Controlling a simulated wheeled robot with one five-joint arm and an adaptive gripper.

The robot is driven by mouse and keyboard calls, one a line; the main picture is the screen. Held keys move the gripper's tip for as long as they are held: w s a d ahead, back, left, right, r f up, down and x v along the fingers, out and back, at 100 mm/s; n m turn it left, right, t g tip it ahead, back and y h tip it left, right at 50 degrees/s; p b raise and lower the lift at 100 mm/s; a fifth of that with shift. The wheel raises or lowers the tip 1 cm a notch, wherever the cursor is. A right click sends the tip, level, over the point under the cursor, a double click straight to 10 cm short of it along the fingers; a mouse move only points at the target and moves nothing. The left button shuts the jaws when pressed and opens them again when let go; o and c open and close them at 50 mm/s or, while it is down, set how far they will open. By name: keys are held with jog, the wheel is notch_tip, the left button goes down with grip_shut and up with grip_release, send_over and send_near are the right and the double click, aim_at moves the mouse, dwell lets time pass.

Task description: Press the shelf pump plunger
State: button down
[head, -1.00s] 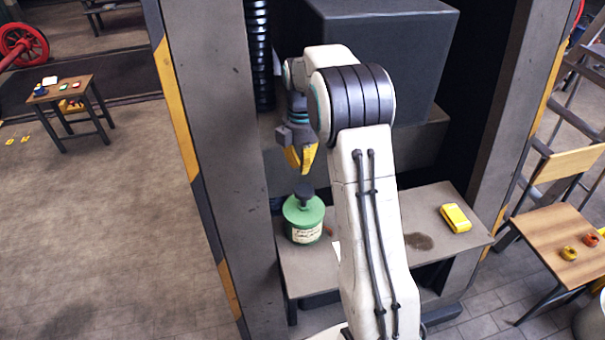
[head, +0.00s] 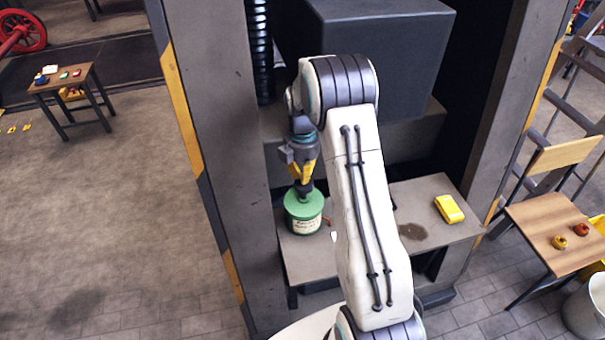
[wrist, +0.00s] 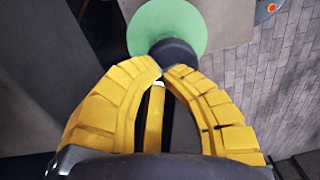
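The pump is a green canister (head: 304,217) with a pale label, standing on the left part of the grey shelf (head: 312,262). Its dark plunger knob (head: 303,189) sticks up from the top. My gripper (head: 302,181) points down right above the knob, its yellow fingers drawn together. In the wrist view, the fingertips (wrist: 163,71) meet closely at the edge of the dark knob (wrist: 176,52), with the green lid (wrist: 165,25) behind it. Whether the tips touch the knob I cannot tell. Nothing shows between the fingers.
A yellow object (head: 449,209) lies on the shelf's right part, near a dark stain. A grey post (head: 212,150) with yellow stripes stands left of the shelf. A large dark block (head: 375,50) is behind. My arm hides the shelf's middle.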

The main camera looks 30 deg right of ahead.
notch_tip(320, 180, down, 4)
jog(key=b, duration=0.6)
jog(key=shift+r, duration=0.2)
jog(key=shift+r+p, duration=0.55)
notch_tip(320, 180, up, 13)
jog(key=shift+w, duration=0.2)
dwell(2.0)
